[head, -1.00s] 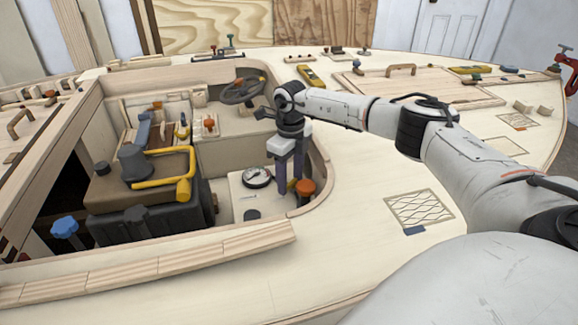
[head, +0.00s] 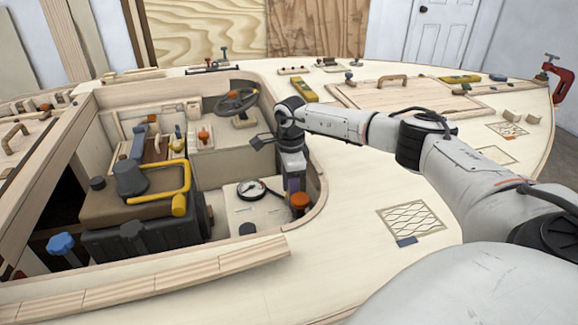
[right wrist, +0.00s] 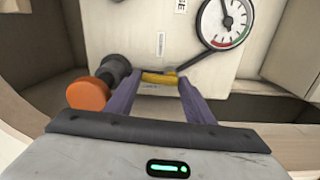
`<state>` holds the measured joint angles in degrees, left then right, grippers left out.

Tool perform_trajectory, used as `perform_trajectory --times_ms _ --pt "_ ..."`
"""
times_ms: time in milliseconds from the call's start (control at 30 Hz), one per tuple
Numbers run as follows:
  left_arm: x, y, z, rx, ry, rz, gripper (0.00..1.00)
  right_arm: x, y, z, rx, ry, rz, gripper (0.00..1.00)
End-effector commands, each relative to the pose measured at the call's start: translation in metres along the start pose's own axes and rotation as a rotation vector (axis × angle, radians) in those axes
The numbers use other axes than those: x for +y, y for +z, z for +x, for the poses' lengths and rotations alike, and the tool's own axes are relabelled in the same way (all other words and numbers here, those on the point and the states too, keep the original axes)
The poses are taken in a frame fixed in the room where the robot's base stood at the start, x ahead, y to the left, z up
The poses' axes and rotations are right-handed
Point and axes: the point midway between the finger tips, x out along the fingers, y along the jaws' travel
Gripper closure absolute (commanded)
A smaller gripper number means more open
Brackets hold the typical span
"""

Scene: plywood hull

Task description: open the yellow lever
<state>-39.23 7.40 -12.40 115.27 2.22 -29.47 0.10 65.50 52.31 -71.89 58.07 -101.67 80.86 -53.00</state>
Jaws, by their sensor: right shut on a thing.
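The yellow lever (right wrist: 160,77) shows in the right wrist view as a short yellow bar across the space between my fingertips, in front of a pale panel. My right gripper (right wrist: 161,84) is shut on it, with one purple-grey finger at each end. In the head view my right gripper (head: 294,184) reaches down into the right end of the open cockpit, and the lever is hidden there behind the fingers and an orange knob. My left gripper is not in view.
The orange knob (right wrist: 87,95) on a dark fitting is close left of my fingers in the wrist view. A round gauge (right wrist: 226,22) is on the panel. The curved cockpit wall (head: 318,180) is close by. An engine with a yellow pipe (head: 186,182) stands farther left.

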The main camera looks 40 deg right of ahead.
Motion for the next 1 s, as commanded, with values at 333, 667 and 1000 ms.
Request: perform_trajectory --times_ms 333,667,1000 --pt "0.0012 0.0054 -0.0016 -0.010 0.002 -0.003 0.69 -0.0001 -0.0017 -0.0003 0.000 0.000 -0.078 0.74" --pt "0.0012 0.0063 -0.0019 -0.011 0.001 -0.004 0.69 -0.0002 -0.0018 -0.0004 0.000 0.000 -0.083 0.74" --pt "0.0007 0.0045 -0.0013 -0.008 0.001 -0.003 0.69 0.0002 -0.0017 -0.0001 0.000 0.001 -0.082 0.33"
